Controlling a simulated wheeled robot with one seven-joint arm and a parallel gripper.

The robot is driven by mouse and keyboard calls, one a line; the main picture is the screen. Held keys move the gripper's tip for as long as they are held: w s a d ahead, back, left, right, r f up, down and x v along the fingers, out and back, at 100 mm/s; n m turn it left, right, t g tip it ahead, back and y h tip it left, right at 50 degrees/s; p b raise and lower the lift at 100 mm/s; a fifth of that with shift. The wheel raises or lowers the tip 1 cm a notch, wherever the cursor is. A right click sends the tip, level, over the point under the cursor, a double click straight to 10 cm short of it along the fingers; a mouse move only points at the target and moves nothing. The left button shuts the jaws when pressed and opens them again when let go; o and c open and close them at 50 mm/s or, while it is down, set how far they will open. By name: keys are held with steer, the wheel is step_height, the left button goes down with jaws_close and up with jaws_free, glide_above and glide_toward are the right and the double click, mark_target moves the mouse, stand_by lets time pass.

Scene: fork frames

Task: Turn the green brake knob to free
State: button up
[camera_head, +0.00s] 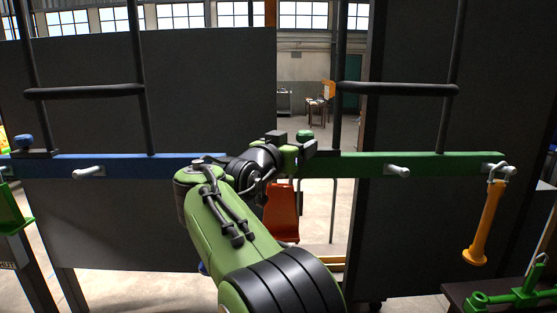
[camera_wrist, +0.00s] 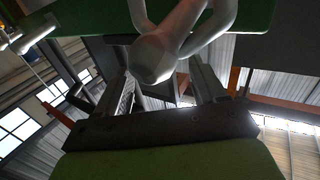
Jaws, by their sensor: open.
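The green brake knob (camera_head: 305,135) shows as a small green cap at the left end of the green bar (camera_head: 345,164) in the head view. My gripper (camera_head: 291,146) is beside and just in front of it, partly hiding the bar's end. In the wrist view my gripper (camera_wrist: 163,85) has its two fingers apart. A pale grey rounded part with curved arms (camera_wrist: 152,58) hangs over the gap between them, below the green bar (camera_wrist: 252,14). I cannot tell whether the fingers touch anything. The green knob's cap is not clear in the wrist view.
A blue bar (camera_head: 130,166) with a blue knob (camera_head: 23,141) is on the left. White pegs (camera_head: 397,170) stick out of the bars. An orange handle (camera_head: 482,225) hangs at right. Green hardware (camera_head: 520,296) lies lower right.

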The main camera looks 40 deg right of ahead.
steer(key=b+v, duration=0.1)
steer(key=v, duration=1)
steer(key=shift+s+a, duration=0.2)
steer(key=shift+a, duration=0.05)
